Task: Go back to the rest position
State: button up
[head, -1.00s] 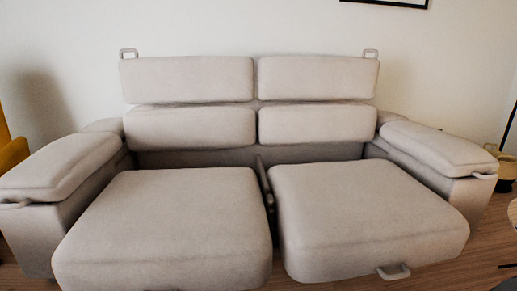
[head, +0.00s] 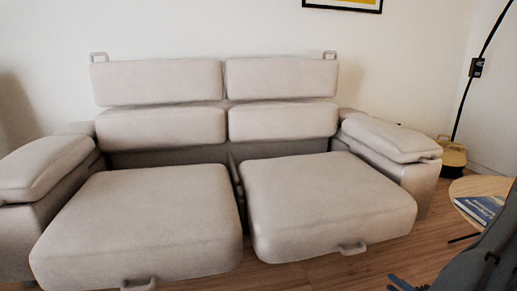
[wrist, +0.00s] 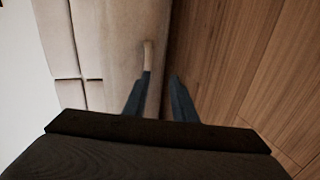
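My gripper (wrist: 160,96) shows in the wrist view with its two dark fingers apart and nothing between them. A pale handle (wrist: 148,54) on the sofa's edge appears just beyond the left finger; I cannot tell whether they touch. In the head view, part of my dark arm is at the lower right. The beige sofa (head: 140,218) fills the middle, with both seats slid forward and both headrests raised. Handles show on the right seat front (head: 352,248) and the left seat front (head: 138,285).
A round wooden side table (head: 468,188) with a blue book (head: 480,208) stands at the right, near my arm. Behind it are a basket (head: 452,152) and the arc lamp's pole (head: 468,85). Bare wooden floor (head: 385,262) lies before the sofa.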

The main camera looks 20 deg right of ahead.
jog(key=w+a+r+m+g, duration=0.3)
jog(key=w+a+r, duration=0.25)
jog(key=w, duration=0.35)
jog(key=w+a+r+m+g, duration=0.3)
jog(key=w+a+r, duration=0.1)
jog(key=w+r, duration=0.35)
jog(key=w+a+r+m+g, duration=0.25)
jog(key=a+r, duration=0.35)
jog(key=a, duration=0.5)
jog(key=s+a+r+g+y, duration=0.15)
jog(key=s+a+r, duration=0.25)
jog(key=s+a, duration=0.85)
jog(key=s+a+r+g+y, duration=0.1)
jog(key=s+a+r+g, duration=0.4)
jog(key=a, duration=1.4)
jog(key=s+a+r+y, duration=0.1)
jog(key=s+a+r, duration=0.2)
jog(key=s+a, duration=0.95)
jog(key=d+r+m+p, duration=0.2)
jog(key=d+r+p, duration=0.4)
jog(key=r+p, duration=0.3)
jog(key=w+d+r+m+h+p, duration=0.1)
jog(key=d+r+m+p, duration=0.2)
jog(key=d+r+p, duration=0.3)
jog(key=w+d+r+m+p, duration=0.1)
jog(key=d+r+p, duration=0.5)
jog(key=r+p, duration=0.6)
jog(key=m+p, duration=0.1)
jog(key=p, duration=0.3)
